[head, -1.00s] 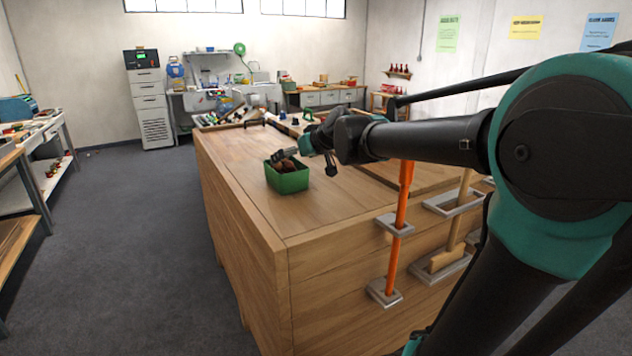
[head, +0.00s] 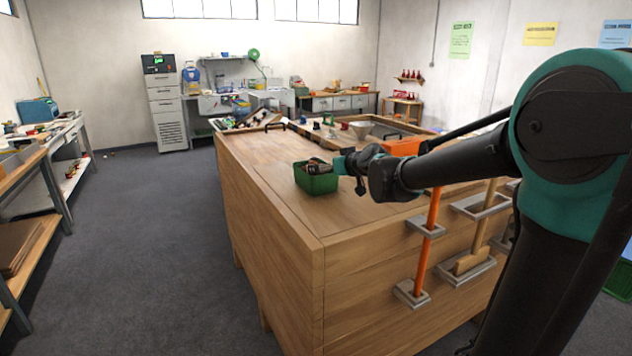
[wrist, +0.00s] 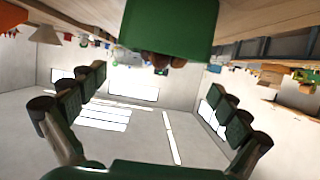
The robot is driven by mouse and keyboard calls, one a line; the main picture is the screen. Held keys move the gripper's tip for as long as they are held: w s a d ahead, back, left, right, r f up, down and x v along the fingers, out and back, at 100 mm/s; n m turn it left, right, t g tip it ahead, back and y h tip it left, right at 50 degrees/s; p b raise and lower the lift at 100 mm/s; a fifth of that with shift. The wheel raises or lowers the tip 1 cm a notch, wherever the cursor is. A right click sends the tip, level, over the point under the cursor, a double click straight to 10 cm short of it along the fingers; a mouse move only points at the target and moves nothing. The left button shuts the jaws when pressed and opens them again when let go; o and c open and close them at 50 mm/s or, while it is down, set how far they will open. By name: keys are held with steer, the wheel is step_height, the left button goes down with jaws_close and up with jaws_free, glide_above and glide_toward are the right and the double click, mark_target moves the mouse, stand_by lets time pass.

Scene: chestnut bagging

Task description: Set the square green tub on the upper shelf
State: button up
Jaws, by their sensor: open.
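The square green tub (head: 317,186) stands on the wooden bench top near its left edge. In the wrist view the tub (wrist: 172,28) is at the top middle, with brown chestnuts (wrist: 160,60) showing at its mouth. My gripper (head: 322,167) is at the tub's rim in the head view and hides most of its contents. In the wrist view its two fingers are spread wide with nothing between them, and the tub lies beyond them. I cannot tell if they touch it. A wooden rack (head: 18,162) with upper and lower levels stands at the far left.
The big wooden bench (head: 265,215) has a clear left strip. An orange case (head: 402,147) and clutter lie farther back. A grey drawer cabinet (head: 165,105) and a wall shelf (head: 222,57) are at the back. The grey floor (head: 150,260) on the left is open.

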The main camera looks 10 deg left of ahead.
steer(key=shift+f+x, duration=0.1)
steer(key=shift+x, duration=2.2)
steer(key=shift+f+x, duration=0.15)
steer(key=shift+x, duration=2.15)
steer(key=shift+s+r, duration=0.1)
steer(key=shift+d, duration=0.1)
steer(key=c, duration=1.4)
steer(key=shift+r, duration=0.1)
step_height(320, 180, up, 20)
